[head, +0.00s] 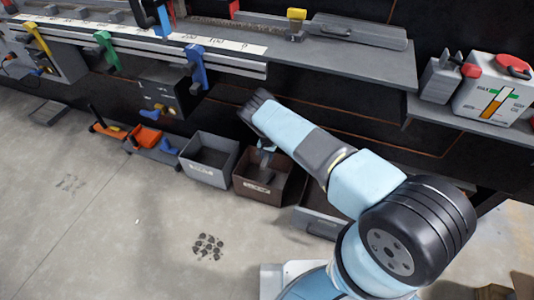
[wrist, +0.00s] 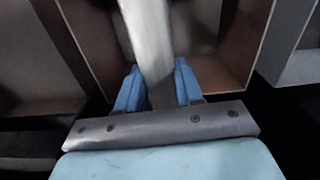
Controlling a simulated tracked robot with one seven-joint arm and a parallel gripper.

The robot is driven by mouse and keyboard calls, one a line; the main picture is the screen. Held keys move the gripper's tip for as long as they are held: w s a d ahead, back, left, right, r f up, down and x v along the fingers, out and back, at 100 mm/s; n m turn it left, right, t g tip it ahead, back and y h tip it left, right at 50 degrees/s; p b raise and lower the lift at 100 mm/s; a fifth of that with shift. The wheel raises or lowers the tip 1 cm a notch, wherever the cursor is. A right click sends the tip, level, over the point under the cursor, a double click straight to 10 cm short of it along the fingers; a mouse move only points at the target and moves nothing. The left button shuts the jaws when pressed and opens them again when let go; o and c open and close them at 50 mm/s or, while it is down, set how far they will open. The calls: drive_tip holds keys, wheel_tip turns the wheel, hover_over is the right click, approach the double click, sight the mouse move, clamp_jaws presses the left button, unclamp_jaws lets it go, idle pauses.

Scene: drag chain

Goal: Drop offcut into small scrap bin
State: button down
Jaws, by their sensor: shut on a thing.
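The offcut (wrist: 150,45) is a pale grey bar. It runs up the wrist view from between the two blue fingers of my gripper (wrist: 158,88), which is shut on it. In the head view my gripper (head: 266,150) points down over the brown bin (head: 250,189), with its tips at about the mouth of the bin. The brown bin's wall also shows behind the offcut in the wrist view (wrist: 238,50). The bin's label is too small to read, so I cannot tell from it which bin is the small scrap bin. My arm hides part of the bin area.
A grey bin (head: 206,174) stands just left of the brown bin, and another grey container (head: 318,222) stands to its right. The workbench (head: 350,60) overhangs behind. Orange and blue tools (head: 147,136) lie at left.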

sight(267, 156)
drive_tip(key=shift+f, duration=0.95)
drive_tip(key=c, duration=0.6)
unclamp_jaws()
drive_tip(key=shift+c, duration=0.2)
drive_tip(key=shift+r, duration=3.7)
